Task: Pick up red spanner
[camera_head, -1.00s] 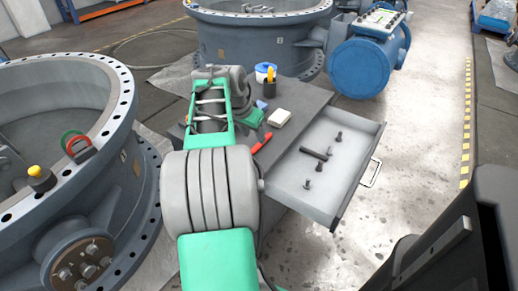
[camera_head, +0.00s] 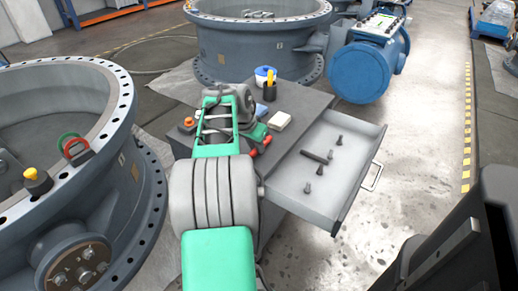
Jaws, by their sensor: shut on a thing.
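The red spanner (camera_head: 267,140) is at the left part of the grey cabinet top, partly hidden by my arm. Only short red pieces of it show, one on each side of my gripper (camera_head: 259,146). My gripper is shut on the spanner; its fingers are mostly hidden behind my green and grey arm links. I cannot tell whether the spanner touches the cabinet top or is just above it.
The cabinet (camera_head: 300,100) also holds a white block (camera_head: 279,121), a dark cup with yellow handles (camera_head: 270,90) and a blue-white tub (camera_head: 263,72). Its open drawer (camera_head: 345,170) holds several dark bolts. Large valve rings stand left (camera_head: 125,150) and behind (camera_head: 240,45).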

